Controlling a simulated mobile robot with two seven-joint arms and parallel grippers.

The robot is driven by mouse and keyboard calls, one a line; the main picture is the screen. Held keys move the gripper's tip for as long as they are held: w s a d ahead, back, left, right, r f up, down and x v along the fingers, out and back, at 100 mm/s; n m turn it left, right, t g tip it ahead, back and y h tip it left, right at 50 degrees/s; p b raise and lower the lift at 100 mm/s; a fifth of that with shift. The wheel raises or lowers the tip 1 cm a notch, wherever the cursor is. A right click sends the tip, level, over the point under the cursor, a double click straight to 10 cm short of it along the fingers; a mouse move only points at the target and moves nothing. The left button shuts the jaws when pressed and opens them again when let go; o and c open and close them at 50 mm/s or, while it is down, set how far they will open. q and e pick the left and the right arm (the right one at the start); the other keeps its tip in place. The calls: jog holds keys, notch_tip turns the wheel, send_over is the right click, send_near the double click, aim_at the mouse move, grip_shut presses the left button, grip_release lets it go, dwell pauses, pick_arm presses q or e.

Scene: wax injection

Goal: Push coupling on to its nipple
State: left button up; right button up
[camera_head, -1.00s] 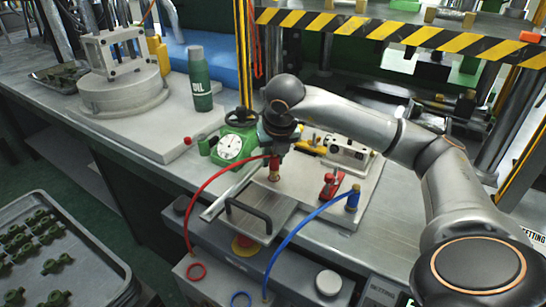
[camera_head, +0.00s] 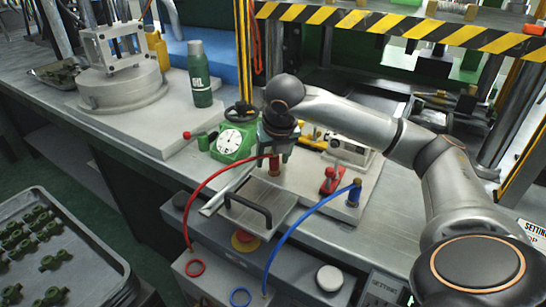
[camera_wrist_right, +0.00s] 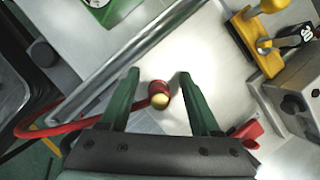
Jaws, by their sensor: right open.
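The red coupling (camera_head: 275,164) stands upright on the grey plate, at the end of the red hose (camera_head: 212,184). In the right wrist view the coupling (camera_wrist_right: 159,93) shows its brass-coloured end toward the camera. My right gripper (camera_head: 277,148) is just above it in the head view. In the right wrist view its two green fingers (camera_wrist_right: 158,75) are open on either side of the coupling, with gaps visible. The nipple is hidden under the coupling, so I cannot tell how far it is seated. My left gripper is not in view.
The blue hose's coupling (camera_head: 354,193) stands right of a red clamp (camera_head: 331,180). A green dial gauge (camera_head: 231,141) stands left of my gripper. A black handle (camera_head: 249,208) rises in front. A yellow clamp (camera_wrist_right: 247,35) is close by in the wrist view.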

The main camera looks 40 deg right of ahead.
dwell(0.3)
jog(key=shift+s+r, duration=0.1)
jog(key=shift+r, duration=0.35)
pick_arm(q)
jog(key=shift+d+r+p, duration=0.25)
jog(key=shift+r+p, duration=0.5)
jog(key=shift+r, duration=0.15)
pick_arm(e)
jog(key=v, duration=1.1)
jog(key=shift+r, duration=0.25)
jog(key=shift+s, duration=0.15)
